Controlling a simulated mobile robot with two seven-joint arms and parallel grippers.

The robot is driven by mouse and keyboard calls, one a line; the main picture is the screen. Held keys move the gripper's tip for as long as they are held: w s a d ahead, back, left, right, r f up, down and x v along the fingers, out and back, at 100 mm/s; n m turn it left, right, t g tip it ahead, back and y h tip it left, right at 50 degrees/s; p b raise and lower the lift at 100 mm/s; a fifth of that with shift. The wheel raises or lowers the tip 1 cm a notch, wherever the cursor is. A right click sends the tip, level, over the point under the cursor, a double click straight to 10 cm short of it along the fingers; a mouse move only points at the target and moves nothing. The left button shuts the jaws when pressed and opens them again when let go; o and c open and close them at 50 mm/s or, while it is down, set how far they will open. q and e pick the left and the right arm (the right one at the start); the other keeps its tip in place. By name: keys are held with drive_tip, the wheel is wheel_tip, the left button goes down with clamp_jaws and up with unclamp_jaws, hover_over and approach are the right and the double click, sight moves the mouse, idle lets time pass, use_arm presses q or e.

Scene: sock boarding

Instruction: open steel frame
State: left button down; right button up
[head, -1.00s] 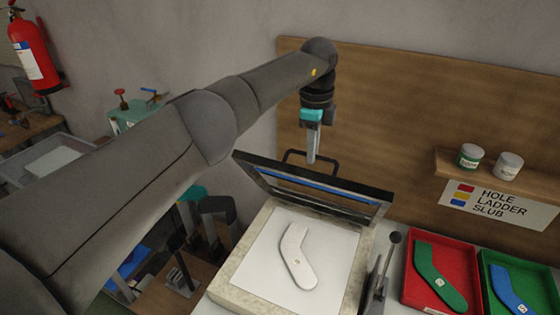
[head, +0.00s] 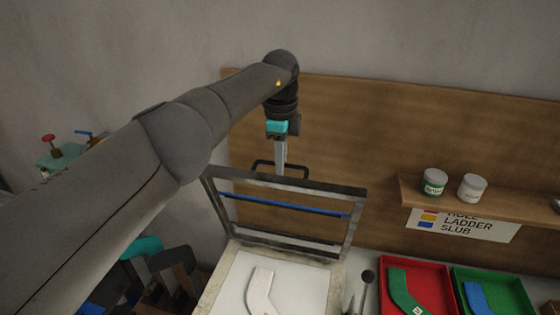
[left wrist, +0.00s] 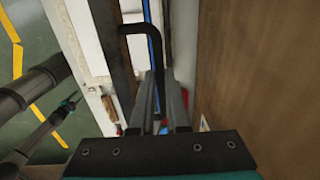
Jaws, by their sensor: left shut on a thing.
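The steel frame (head: 352,225) is a dark hinged rectangle, raised steeply above the pale platen (head: 235,280). A blue strip (head: 285,206) runs across it. My left gripper (head: 281,165) is at the frame's top edge, shut on its black handle (head: 302,170). A white sock shape (head: 260,292) lies on the platen, partly cut off by the picture edge. What appears to be my right gripper (left wrist: 72,103) is small at the left of the wrist view; its jaws are unclear.
A red tray (head: 436,272) with a green sock and a green tray (head: 522,286) with a blue sock stand to the right. A black-knobbed lever (head: 367,278) stands between platen and trays. A wooden back panel (head: 350,115) and jar shelf (head: 450,202) are behind.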

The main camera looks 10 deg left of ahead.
use_arm(q)
drive_tip(key=shift+d+f, duration=0.15)
drive_tip(key=shift+d, duration=0.05)
drive_tip(key=c, duration=0.9)
unclamp_jaws()
drive_tip(key=shift+w, duration=0.1)
drive_tip(key=shift+r, duration=0.6)
drive_tip(key=r, duration=0.5)
drive_tip(key=r+b, duration=0.1)
drive_tip(key=r, duration=0.1)
drive_tip(key=shift+s+a+r, duration=0.1)
drive_tip(key=shift+s+r, duration=0.15)
wheel_tip(320, 180, up, 7)
drive_tip(key=p, duration=0.3)
drive_tip(key=shift+s+f, duration=0.15)
drive_tip(key=shift+s, duration=0.1)
